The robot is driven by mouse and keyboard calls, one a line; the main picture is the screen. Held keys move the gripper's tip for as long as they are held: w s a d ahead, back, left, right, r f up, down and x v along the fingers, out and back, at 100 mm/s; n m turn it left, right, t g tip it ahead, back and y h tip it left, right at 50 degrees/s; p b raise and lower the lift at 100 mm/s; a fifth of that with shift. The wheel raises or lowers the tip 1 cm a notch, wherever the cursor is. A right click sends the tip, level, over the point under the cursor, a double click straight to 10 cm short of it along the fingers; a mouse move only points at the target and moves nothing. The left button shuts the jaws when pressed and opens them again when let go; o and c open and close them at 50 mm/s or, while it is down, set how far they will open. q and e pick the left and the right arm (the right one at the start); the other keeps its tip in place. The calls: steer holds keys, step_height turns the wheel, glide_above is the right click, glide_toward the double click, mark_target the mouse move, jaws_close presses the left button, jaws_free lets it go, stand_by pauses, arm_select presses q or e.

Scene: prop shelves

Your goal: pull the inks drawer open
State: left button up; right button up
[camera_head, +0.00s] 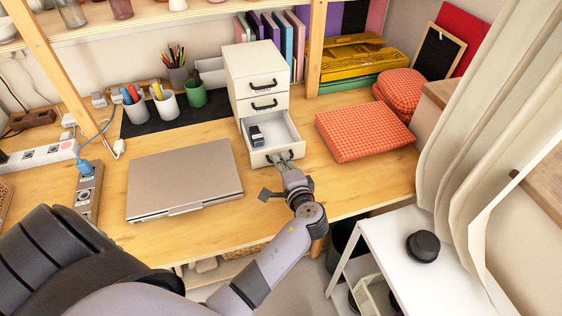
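A small cream cabinet (245,66) with several stacked drawers stands on the wooden desk. Its lowest visible drawer (294,133) is pulled out toward me, and a dark item with a pale part (256,136) lies inside near the left wall. The drawers above it are closed, with black handles; any label is too small to read. My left gripper (285,163) is at the black handle on the open drawer's front, its fingertips closed around the handle as far as I can see. The fingers partly hide the handle. My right gripper is not in view.
A closed laptop (184,180) lies left of the drawer. A red checked cushion (362,129) lies close on its right. Pen cups (165,105) stand on a dark mat (150,126). A white side table (390,235) with a black round object (423,246) stands at the lower right.

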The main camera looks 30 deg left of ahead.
arm_select(q)
steer(key=shift+o, duration=1.3)
steer(key=shift+s+d+f, duration=0.1)
steer(key=shift+s+d, duration=0.05)
steer(key=shift+d, duration=0.1)
steer(key=shift+o, duration=0.7)
steer(key=shift+a, duration=0.1)
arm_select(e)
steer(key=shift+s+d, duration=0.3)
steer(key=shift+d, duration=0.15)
arm_select(q)
steer(key=shift+s+d, duration=0.25)
steer(key=shift+d, duration=0.1)
steer(key=v, duration=0.6)
steer(key=shift+s+d+r, duration=0.2)
steer(key=shift+d+r, duration=0.05)
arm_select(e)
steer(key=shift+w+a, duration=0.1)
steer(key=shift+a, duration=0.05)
